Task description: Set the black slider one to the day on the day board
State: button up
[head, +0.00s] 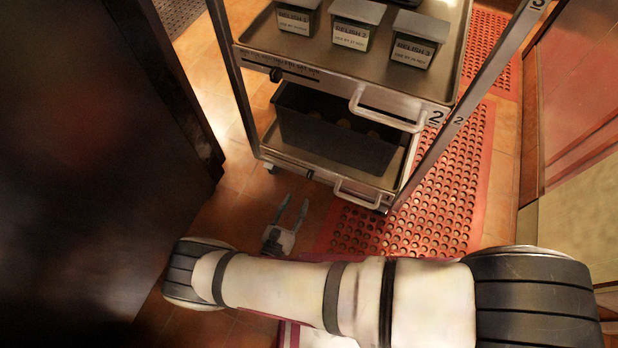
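The day board (300,67) is a strip of small day lettering on the front edge of the upper rack tray. A dark slot runs below the letters. The black slider (276,75) is a small dark knob on this slot, left of the white handle. I cannot tell exactly which day it stands under. My gripper (296,201) is low over the floor, in front of the rack and well below the slider. Its two fingers are apart and empty, and point toward the rack. Nothing covers the slider.
Several labelled relish tubs, one being the right tub (415,42), stand on the upper tray. A dark bin (330,135) sits on the lower shelf. White handles (385,112) jut from the tray fronts. A dark panel (90,150) fills the left. A red perforated mat (430,215) lies right.

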aim_at(309, 176)
jog(key=b+x, duration=0.2)
jog(key=x, duration=0.8)
jog(key=shift+w, duration=0.1)
grip_shut()
